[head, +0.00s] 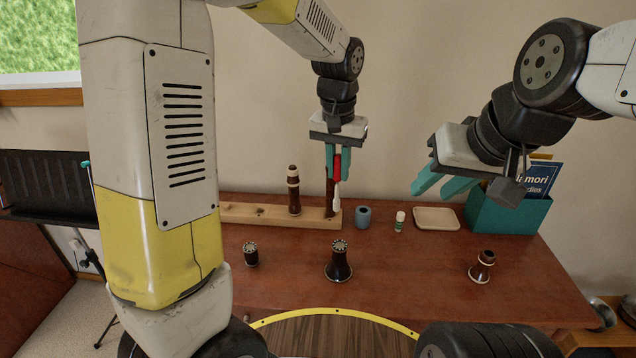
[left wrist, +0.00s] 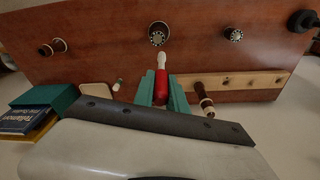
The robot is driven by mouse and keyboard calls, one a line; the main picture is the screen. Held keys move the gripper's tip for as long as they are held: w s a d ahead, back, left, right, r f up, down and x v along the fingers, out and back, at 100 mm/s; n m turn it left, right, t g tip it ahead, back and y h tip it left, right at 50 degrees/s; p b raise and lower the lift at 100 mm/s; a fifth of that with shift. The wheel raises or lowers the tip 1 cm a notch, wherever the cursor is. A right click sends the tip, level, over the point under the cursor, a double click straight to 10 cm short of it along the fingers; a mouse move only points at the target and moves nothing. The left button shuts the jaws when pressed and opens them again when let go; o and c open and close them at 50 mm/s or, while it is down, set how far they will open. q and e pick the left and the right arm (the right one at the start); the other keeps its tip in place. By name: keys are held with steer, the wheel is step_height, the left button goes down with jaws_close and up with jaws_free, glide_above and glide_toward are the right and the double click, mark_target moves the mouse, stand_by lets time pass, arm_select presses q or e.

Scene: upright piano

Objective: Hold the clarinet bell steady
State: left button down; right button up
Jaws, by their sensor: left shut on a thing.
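Two dark flared pieces stand on the brown table: one with a dotted pale top (head: 338,262) in the middle, one with cream rings (head: 482,267) at the right. I cannot tell for sure which is the clarinet bell. Both also show in the left wrist view, the middle one (left wrist: 158,34) and the ringed one (left wrist: 52,47). My left gripper (head: 338,165) is shut on a red-handled tool (left wrist: 161,88) with a white tip, pointing down above the table's back part, apart from both pieces. My right gripper (head: 443,183) is open and empty, above the table's right back.
A wooden rack (head: 240,214) at the back holds an upright dark joint (head: 293,195). A small dark cylinder (head: 250,254) stands front left. A blue-grey ring (head: 363,216), small bottle (head: 399,221), cream tray (head: 436,218) and teal box (head: 505,217) stand back right. The table's front right is clear.

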arm_select(q)
steer(key=shift+s+d+r, duration=0.25)
steer(key=shift+d+r, duration=0.1)
steer(key=shift+r, duration=0.25)
steer(key=shift+s+d+r, duration=0.25)
steer(key=shift+d+r, duration=0.1)
steer(key=shift+r, duration=0.25)
steer(key=shift+f, duration=2.05)
